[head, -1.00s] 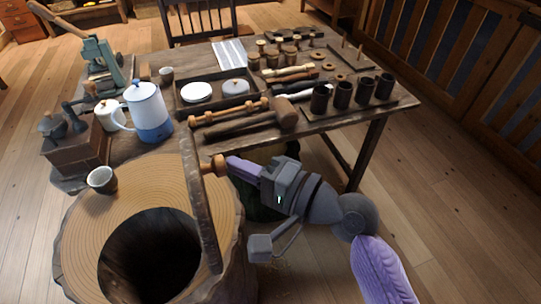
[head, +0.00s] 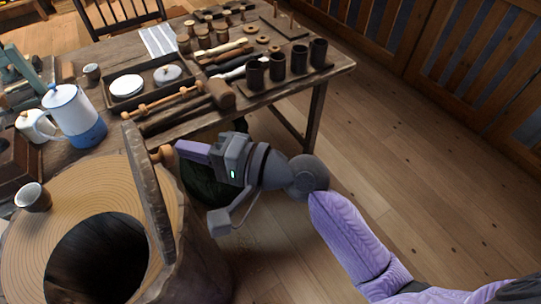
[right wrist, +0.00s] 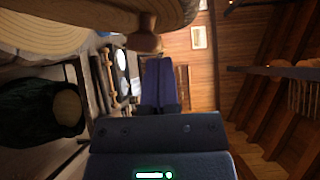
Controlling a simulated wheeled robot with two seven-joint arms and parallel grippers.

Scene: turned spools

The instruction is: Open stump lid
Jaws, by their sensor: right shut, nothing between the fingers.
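The stump (head: 30,255) stands at the lower left, its round dark opening (head: 95,255) uncovered. Its lid (head: 150,195) stands up on edge at the right side of the opening, with a wooden knob (head: 163,154) facing right. My right gripper (head: 180,148) is shut and empty, its purple fingertips close beside the knob. In the right wrist view the knob (right wrist: 146,42) hangs from the lid (right wrist: 110,12) just above and left of the shut fingers (right wrist: 158,64). I cannot tell whether they touch. My left gripper is not in view.
A small cup (head: 33,197) stands on the stump's rim. The wooden table (head: 290,105) behind holds a blue-and-white pot (head: 75,118), a tray (head: 110,97), a mallet (head: 220,93) and several dark cups (head: 277,67). Open floor (head: 420,170) lies to the right.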

